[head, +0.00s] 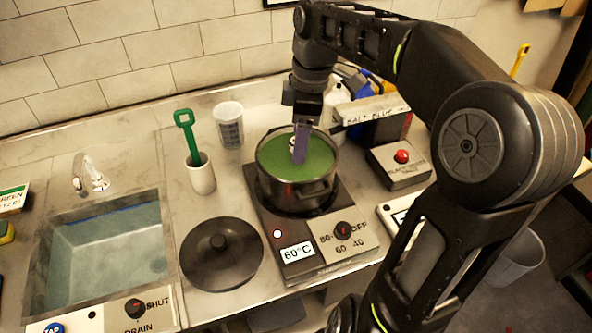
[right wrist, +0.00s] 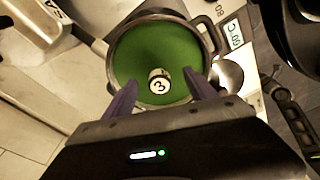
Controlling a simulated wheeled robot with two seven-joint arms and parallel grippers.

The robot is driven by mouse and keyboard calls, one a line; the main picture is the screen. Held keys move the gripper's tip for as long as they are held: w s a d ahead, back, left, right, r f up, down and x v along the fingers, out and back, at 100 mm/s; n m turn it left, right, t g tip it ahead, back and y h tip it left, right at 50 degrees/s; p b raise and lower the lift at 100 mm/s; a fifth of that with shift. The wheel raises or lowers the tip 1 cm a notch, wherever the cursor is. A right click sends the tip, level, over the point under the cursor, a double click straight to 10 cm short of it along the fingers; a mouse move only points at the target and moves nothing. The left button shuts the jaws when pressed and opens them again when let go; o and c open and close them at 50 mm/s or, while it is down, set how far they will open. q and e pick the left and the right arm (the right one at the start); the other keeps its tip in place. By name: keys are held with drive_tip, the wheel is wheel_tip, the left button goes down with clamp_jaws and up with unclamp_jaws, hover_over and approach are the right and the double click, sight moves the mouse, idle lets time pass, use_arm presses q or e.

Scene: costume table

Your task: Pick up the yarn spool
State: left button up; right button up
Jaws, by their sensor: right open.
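A small spool-like thing marked "3" (right wrist: 159,82), which I take to be the yarn spool, sits in the green liquid of a steel pot (head: 297,192). Only its top shows clearly; in the head view my finger partly covers it. My right gripper (head: 299,158) points down over the pot. In the right wrist view its two purple fingers (right wrist: 161,90) are apart, one on each side of the spool, with nothing between them that they touch. How deep the spool sits in the liquid I cannot tell. My left gripper is not in view.
The pot stands on a hot plate (head: 315,245) reading 60°C. A black lid (head: 221,254), a white cup (head: 201,174) with a green-handled tool and a measuring beaker (head: 229,125) stand left of it. A red-button box (head: 400,165) is to the right; a sink (head: 105,250) is far left.

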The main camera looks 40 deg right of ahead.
drive_tip(key=shift+f, duration=0.2)
drive_tip(key=shift+w+a+f+p, duration=0.1)
drive_tip(key=shift+f+p, duration=0.1)
drive_tip(key=shift+f, duration=0.65)
drive_tip(key=shift+w+a+f+p, duration=0.15)
drive_tip(key=shift+f, duration=0.75)
drive_tip(key=shift+w+a+f+p, duration=0.1)
drive_tip(key=shift+f+p, duration=0.1)
drive_tip(key=shift+f, duration=0.65)
clamp_jaws()
